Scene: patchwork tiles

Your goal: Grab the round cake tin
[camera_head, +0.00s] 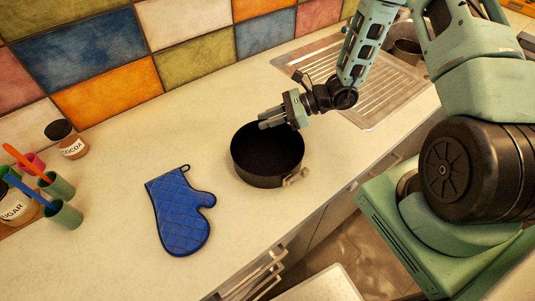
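The round cake tin (267,172) is black and deep, and stands upright on the pale counter. A small metal clasp (297,176) sticks out from its lower right side. My gripper (266,119) is at the tin's far rim, level with its upper right part in the picture, fingers pointing left. The fingers look close together, but I cannot tell whether a gap lies between them. I cannot tell whether they touch the rim or hover over it. The tin looks empty inside, though its floor is dark.
A blue oven mitt (179,212) lies left of the tin. A cocoa jar (66,139), a sugar jar (14,206) and green cups (64,215) with utensils stand at the far left. A ridged metal drainboard (375,82) is behind my arm. The counter's front edge runs below the tin.

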